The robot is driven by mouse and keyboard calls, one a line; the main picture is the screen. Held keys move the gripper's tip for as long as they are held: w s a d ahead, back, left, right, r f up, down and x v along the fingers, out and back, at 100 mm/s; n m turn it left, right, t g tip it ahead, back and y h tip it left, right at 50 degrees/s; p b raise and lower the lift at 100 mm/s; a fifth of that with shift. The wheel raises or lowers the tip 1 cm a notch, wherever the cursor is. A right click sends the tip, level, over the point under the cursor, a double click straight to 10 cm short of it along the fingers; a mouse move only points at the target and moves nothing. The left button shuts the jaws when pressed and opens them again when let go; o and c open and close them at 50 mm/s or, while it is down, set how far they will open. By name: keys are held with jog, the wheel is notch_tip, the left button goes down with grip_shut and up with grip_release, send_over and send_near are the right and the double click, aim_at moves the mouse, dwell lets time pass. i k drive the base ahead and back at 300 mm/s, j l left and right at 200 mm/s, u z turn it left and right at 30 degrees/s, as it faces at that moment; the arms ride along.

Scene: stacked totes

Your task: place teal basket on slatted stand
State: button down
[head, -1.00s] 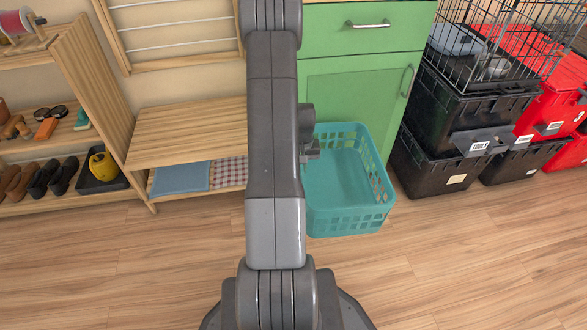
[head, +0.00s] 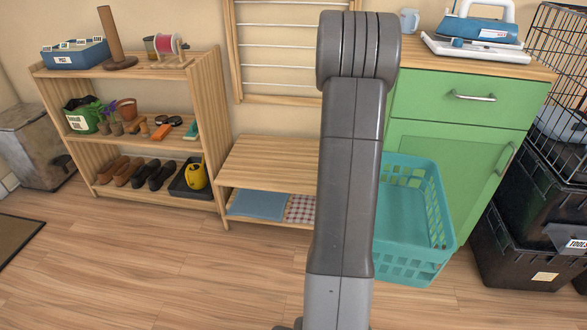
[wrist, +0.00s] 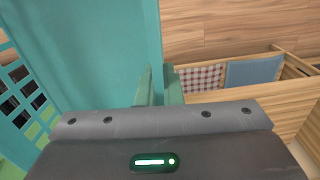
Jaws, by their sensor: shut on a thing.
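The teal basket (head: 412,265) is upright and empty in the head view, in front of the green cabinet and right of my arm. The low wooden stand (head: 270,160), which I take as the slatted stand, is left of my arm with a bare top. My arm hides its right end. In the wrist view my gripper (wrist: 158,85) is shut on a wall of the basket (wrist: 100,50). In the head view my arm hides the gripper. I cannot tell whether the basket touches the floor. The stand (wrist: 296,100) also shows at the right of the wrist view.
A blue cloth (head: 258,204) and a checkered cloth (head: 301,209) lie on the stand's lower shelf. A wooden shelf unit (head: 208,120) stands to its left. The green cabinet (head: 450,140) and black totes (head: 520,255) are at right. The floor (head: 180,270) in front is clear.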

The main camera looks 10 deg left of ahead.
aim_at(289, 166)
jog(key=k+j+u, duration=0.1)
jog(key=k+u, duration=0.35)
jog(key=u, duration=1.3)
jog(key=i+l+u, duration=0.1)
jog(key=l+u, duration=0.5)
jog(key=u, duration=0.15)
jog(key=i+l, duration=0.1)
jog(key=l, duration=1.6)
jog(key=i+l, duration=0.15)
jog(key=l, duration=0.7)
